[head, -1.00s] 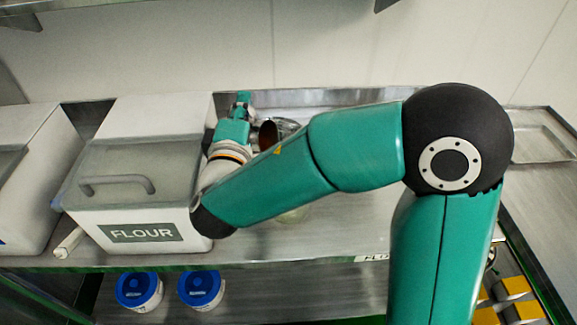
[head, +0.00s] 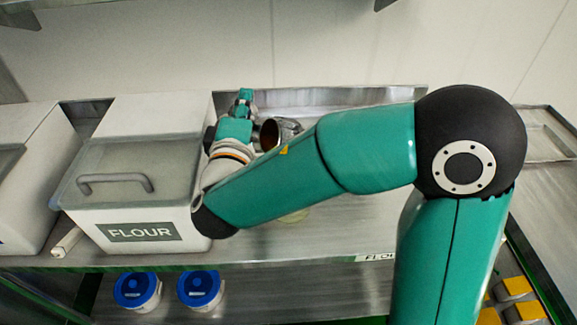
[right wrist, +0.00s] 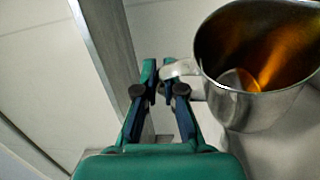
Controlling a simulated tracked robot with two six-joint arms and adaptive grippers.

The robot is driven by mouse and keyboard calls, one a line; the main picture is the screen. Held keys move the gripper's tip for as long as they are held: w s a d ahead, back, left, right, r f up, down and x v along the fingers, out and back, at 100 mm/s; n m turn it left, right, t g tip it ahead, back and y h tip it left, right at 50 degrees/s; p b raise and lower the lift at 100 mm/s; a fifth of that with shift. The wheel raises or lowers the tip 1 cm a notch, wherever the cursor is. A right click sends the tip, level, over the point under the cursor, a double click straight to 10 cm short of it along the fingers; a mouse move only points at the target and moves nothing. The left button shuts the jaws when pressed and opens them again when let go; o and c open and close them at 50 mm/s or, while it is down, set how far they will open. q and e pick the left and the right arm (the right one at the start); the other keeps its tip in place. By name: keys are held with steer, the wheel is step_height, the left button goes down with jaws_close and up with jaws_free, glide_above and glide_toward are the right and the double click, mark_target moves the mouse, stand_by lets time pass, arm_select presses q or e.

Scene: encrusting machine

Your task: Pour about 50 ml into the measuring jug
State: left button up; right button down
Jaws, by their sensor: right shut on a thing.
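A shiny metal jug (right wrist: 258,108) with amber-brown liquid inside fills the upper right of the right wrist view. My right gripper (right wrist: 160,76) is shut on its handle. In the head view the metal jug (head: 287,128) shows just right of my right gripper (head: 243,103), tilted with its dark mouth facing the camera. My right forearm crosses in front of the shelf below it. A pale, clear round edge (head: 297,216) peeks out under the forearm; it may be the measuring jug, but most of it is hidden. My left gripper is not in view.
A white flour bin (head: 150,210) with a grey handled lid stands left of my right gripper, close to my wrist. Two blue-lidded tubs (head: 138,289) sit on the lower shelf. The steel shelf (head: 330,240) is bare in front of my forearm.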

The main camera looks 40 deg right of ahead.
steer(key=shift+r, duration=0.15)
steer(key=w+n+p, duration=0.1)
steer(key=p, duration=0.1)
steer(key=w+a+n+g+y+p, duration=0.1)
steer(key=w+a+n+p, duration=0.1)
steer(key=n+p, duration=0.1)
steer(key=shift+w+g+p, duration=0.25)
steer(key=shift+g+p, duration=0.05)
steer(key=shift+w+a+f+n+y, duration=0.2)
steer(key=shift+w+f+n+y, duration=0.15)
steer(key=shift+f+n, duration=0.35)
steer(key=shift+w+a+f, duration=0.1)
steer(key=shift+f, duration=0.25)
steer(key=shift+w+f+n+g, duration=0.2)
steer(key=shift+f+n+g, duration=0.05)
steer(key=shift+n+g, duration=0.15)
steer(key=shift+w+a+f+p, duration=0.1)
steer(key=shift+w+a+p, duration=0.15)
steer(key=shift+p, duration=0.1)
steer(key=shift+n, duration=0.3)
